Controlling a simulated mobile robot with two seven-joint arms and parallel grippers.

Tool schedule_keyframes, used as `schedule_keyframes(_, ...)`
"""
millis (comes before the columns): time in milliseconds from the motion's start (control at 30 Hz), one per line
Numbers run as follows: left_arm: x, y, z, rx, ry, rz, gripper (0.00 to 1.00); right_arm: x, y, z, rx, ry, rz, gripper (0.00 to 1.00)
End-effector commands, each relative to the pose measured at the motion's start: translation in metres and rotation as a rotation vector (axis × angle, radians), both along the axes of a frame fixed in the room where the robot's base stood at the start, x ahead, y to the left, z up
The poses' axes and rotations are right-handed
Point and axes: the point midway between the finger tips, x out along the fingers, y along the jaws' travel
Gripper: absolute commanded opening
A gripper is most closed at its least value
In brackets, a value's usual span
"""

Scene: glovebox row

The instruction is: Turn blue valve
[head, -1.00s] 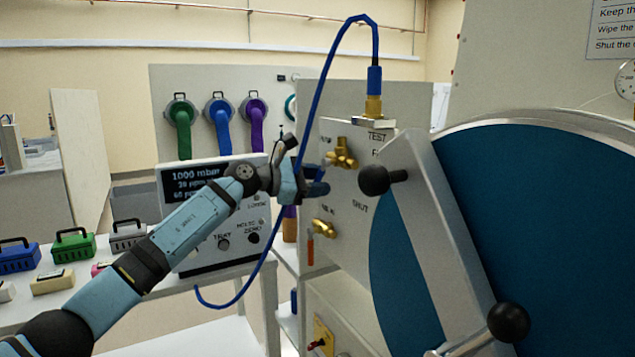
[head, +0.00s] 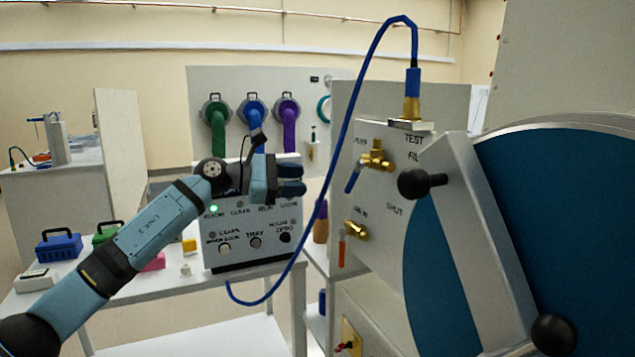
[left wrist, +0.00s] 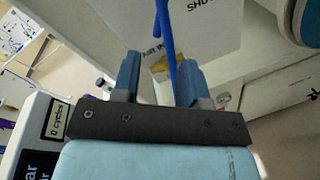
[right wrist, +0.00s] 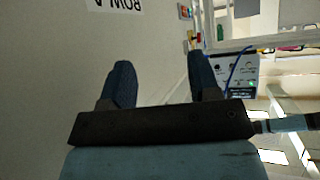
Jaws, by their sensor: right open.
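The blue valve (head: 376,157) is a brass fitting on the upper part of the grey panel in the head view. Its blue handle (head: 353,180) points down and to the left. My left gripper (head: 292,180) is left of the valve, apart from it, in front of the instrument box. In the left wrist view its fingers (left wrist: 158,82) are spread, with a blue hose (left wrist: 165,35) showing between them; I cannot tell how far off the hose is. My right gripper (right wrist: 163,85) shows only in the right wrist view, open and empty.
A second brass valve (head: 355,230) with an orange handle (head: 342,252) sits below. The blue hose (head: 345,130) loops from the panel top down past the valves. A large round door with a black-knobbed lever (head: 475,240) stands at right. The instrument box (head: 250,260) is behind my left gripper.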

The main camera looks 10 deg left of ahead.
Motion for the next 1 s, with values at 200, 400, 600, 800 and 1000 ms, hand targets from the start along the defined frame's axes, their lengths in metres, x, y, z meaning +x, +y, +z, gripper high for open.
schedule_keyframes(200, -0.005, 0.010, 0.001, 0.000, 0.000, -0.001, 0.40, 0.000, 0.000, 0.000, 0.000, 0.000, 0.000, 0.56)
schedule_keyframes(400, -0.005, 0.010, 0.001, 0.000, 0.000, -0.001, 0.40, 0.000, 0.000, -0.001, 0.000, 0.001, 0.000, 0.56)
schedule_keyframes(600, -0.011, -0.011, -0.003, -0.110, 0.043, -0.014, 0.00, -0.001, 0.000, 0.009, -0.001, 0.005, 0.000, 0.56)
schedule_keyframes(800, -0.038, -0.066, -0.016, -0.579, 0.272, -0.002, 0.00, -0.003, -0.002, 0.033, -0.003, 0.023, -0.004, 0.56)
schedule_keyframes(1000, -0.065, -0.083, -0.046, -1.084, 0.616, 0.134, 0.00, -0.006, -0.006, 0.046, -0.006, 0.045, -0.011, 0.56)
